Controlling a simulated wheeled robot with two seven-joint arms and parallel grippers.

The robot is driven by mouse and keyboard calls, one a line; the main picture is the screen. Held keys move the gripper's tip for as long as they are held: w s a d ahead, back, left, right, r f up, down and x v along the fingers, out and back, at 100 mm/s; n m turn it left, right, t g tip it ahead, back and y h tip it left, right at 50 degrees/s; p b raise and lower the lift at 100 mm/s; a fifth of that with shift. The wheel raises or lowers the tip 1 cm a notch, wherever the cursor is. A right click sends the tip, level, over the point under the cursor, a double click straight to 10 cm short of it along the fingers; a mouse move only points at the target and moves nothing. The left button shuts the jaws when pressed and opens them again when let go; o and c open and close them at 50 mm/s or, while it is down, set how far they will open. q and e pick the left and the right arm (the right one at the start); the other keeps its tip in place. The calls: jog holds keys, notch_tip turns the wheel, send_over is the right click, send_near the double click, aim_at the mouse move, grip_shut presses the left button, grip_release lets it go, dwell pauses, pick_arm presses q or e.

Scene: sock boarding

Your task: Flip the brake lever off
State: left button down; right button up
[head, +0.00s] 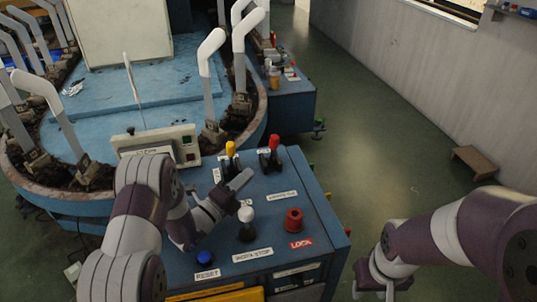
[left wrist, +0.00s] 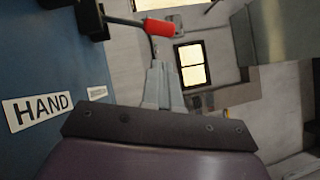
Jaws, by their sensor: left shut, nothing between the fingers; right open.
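The blue control box (head: 265,225) carries a red-tipped lever (head: 271,150) and a yellow-tipped lever (head: 230,155) near its far edge. I cannot read a label that names the brake lever. My left gripper (head: 246,176) is shut and empty, above the box and on the near side of both levers. In the left wrist view, the red-tipped lever (left wrist: 155,27) sticks out from a black base, beyond the shut fingertips (left wrist: 162,68) and apart from them. My right gripper (head: 374,286) is open at the bottom edge, right of the box and partly cut off.
A white-knobbed lever (head: 246,222), a red button (head: 293,220) by a LOCK label and a blue RESET button (head: 205,258) sit on the nearer panel. A round machine with white sock forms (head: 208,75) stands behind. Green floor (head: 375,130) is open to the right.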

aim_at(276, 144)
pick_arm(q)
jog(key=p+x, duration=0.1)
jog(key=x, duration=0.9)
jog(key=shift+w+a+r+y, duration=0.1)
jog(key=shift+w+r+y, duration=0.1)
jog(key=shift+r+y, duration=0.1)
jog(key=w+n, duration=0.1)
jog(key=w+r+b, duration=0.1)
jog(key=w+a+n+g+y, duration=0.1)
jog(key=shift+w+a+r+n, duration=0.1)
jog(key=shift+w+r+n, duration=0.15)
jog(key=shift+r+n, duration=0.05)
jog(key=shift+b, duration=0.3)
